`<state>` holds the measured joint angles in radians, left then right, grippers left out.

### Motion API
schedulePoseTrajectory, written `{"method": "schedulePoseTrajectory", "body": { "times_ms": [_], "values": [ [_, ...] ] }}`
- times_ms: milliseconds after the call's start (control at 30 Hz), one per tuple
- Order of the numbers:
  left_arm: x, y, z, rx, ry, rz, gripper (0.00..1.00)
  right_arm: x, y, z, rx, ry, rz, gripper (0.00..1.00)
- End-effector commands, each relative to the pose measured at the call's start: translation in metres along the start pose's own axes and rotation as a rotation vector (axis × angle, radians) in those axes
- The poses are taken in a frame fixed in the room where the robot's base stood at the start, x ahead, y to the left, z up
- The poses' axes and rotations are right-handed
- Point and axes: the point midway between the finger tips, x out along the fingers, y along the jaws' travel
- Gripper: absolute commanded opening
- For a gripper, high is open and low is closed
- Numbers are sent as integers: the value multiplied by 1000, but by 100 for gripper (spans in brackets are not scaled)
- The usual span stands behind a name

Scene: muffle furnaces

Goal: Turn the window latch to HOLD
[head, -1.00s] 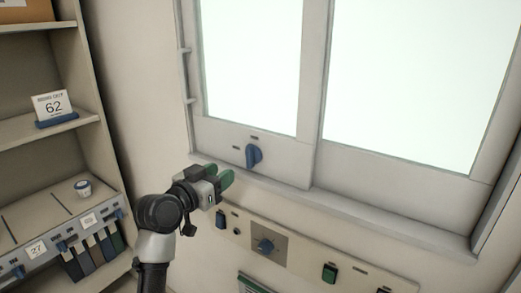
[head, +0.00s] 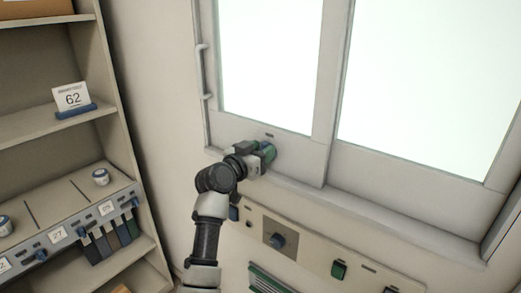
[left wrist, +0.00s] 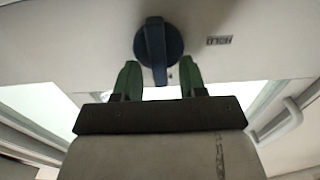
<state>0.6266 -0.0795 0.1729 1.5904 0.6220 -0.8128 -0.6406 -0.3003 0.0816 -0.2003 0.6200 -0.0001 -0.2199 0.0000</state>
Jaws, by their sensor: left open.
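The window latch is a blue knob (left wrist: 157,48) with a raised bar, on the pale window frame, at the top middle of the left wrist view. Beside it to the right is a small label, HOLD (left wrist: 219,40), appearing upside down. My left gripper (left wrist: 161,78) is open, its green fingertips on either side of the knob's bar end, with gaps visible on both sides. In the head view my left gripper (head: 268,150) is at the lower left window frame and hides the latch. My right gripper is not in view.
A shelf unit (head: 62,128) with a sign reading 62 (head: 72,98) and small jars stands at the left. A window handle (left wrist: 280,122) shows at the right of the wrist view.

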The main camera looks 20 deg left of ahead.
Motion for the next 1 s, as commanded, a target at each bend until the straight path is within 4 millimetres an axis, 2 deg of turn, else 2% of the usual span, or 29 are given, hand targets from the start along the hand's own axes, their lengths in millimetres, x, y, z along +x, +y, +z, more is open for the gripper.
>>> {"method": "schedulePoseTrajectory", "body": {
  "times_ms": [167,433,767,1000],
  "values": [
    [0,0,0,0,0,0,42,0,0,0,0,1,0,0],
    [0,0,0,0,0,0,0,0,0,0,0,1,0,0],
    [0,-1,0,-30,-1,-1,0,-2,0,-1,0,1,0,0],
    [0,-3,0,-154,-2,-1,0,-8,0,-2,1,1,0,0]
  ]
}}
